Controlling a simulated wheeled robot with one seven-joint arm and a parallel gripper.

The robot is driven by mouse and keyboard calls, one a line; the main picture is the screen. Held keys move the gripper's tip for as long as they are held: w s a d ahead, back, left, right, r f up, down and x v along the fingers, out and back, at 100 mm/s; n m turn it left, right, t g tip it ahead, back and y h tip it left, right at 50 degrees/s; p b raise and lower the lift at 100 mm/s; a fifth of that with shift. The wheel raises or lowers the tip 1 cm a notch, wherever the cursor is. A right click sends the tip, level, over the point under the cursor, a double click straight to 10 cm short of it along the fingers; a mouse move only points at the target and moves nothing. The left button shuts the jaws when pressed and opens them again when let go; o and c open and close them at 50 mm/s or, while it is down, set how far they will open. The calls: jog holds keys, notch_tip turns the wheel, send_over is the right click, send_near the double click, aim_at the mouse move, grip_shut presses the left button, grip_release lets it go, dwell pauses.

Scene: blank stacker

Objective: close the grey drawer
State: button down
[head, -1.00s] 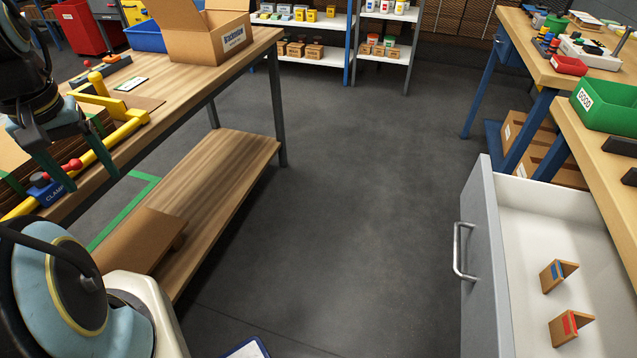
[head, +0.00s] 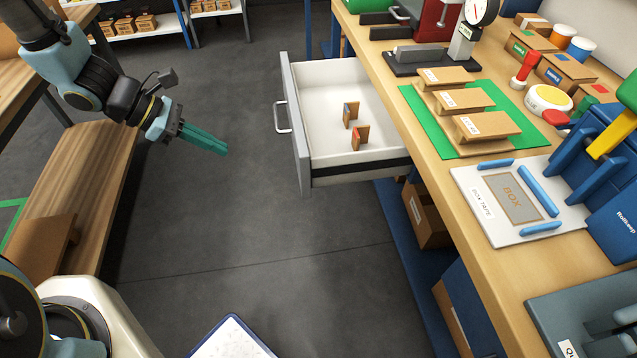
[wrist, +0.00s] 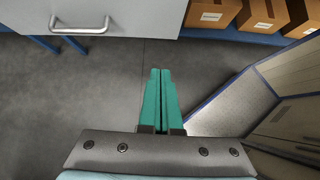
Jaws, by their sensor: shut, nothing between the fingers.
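The grey drawer (head: 297,130) is pulled well out of the workbench on the right in the head view. In the wrist view the drawer front (wrist: 130,12) and the handle (wrist: 80,27) lie at the top left. My gripper (head: 224,149) is left of the drawer front, apart from it, with its green fingers together and empty. The fingers also show in the wrist view (wrist: 160,75), pointing below and right of the handle.
The workbench (head: 427,190) carries a green mat (head: 415,105), a scale and a box-tape board (head: 470,200). Cardboard boxes (head: 425,215) sit beneath it. A wooden table with a lower shelf (head: 90,180) stands at left.

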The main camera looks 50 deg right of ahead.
jog(key=s+d+f+p, duration=0.3)
jog(key=s+d+f, duration=0.4)
jog(key=s+d, duration=0.1)
jog(key=shift+s+d+f, duration=0.2)
jog(key=shift+s+d, duration=0.15)
jog(key=shift+d, duration=0.55)
jog(key=shift+d, duration=0.1)
